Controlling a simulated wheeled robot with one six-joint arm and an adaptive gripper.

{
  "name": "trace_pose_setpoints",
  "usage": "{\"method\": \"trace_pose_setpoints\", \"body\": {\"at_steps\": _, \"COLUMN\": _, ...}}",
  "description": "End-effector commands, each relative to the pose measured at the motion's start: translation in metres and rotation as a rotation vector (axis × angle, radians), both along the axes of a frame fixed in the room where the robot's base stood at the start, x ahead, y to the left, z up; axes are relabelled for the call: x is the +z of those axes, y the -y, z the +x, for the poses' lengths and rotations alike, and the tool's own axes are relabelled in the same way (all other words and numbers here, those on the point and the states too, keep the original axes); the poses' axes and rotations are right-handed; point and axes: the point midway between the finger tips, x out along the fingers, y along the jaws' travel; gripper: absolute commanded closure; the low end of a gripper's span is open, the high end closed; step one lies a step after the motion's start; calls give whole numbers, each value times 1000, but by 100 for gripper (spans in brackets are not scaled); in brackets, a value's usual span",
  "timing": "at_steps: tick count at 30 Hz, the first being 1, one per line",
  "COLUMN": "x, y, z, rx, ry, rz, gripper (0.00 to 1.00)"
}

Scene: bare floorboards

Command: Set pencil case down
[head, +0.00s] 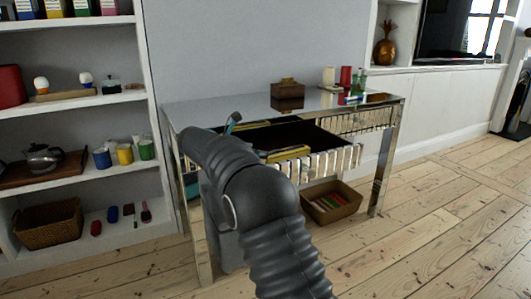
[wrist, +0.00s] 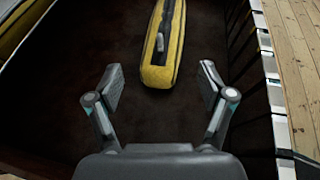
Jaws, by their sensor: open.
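The yellow pencil case (wrist: 163,45) with a dark zip strip lies on the dark floor of the open drawer (wrist: 70,90). Its near end is just ahead of my gripper (wrist: 160,86), roughly centred between the fingers. My gripper is open, its two fingers spread wide with nothing between them. In the head view a yellow case (head: 288,153) shows inside the open drawer near its front. My arm hides much of the gripper there. The far end of the case is cut off in the wrist view.
The mirrored table (head: 215,108) bears a wooden box (head: 287,95), candles and small items. A basket (head: 331,201) stands below. Shelves (head: 75,100) stand at left. Another yellow-edged thing (wrist: 22,22) is at the wrist view's upper left. Floor at right is clear.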

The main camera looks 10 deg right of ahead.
Motion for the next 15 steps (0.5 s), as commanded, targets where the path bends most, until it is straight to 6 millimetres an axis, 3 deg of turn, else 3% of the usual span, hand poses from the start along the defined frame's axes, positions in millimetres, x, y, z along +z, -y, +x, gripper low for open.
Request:
{"method": "trace_pose_setpoints", "body": {"at_steps": 7, "x": 16, "y": -33, "z": -18, "rx": 1, "ry": 1, "rz": -1, "gripper": 19}}
{"method": "trace_pose_setpoints", "body": {"at_steps": 15, "x": 22, "y": -44, "z": -25, "rx": -1, "ry": 0, "rz": -1, "gripper": 19}}
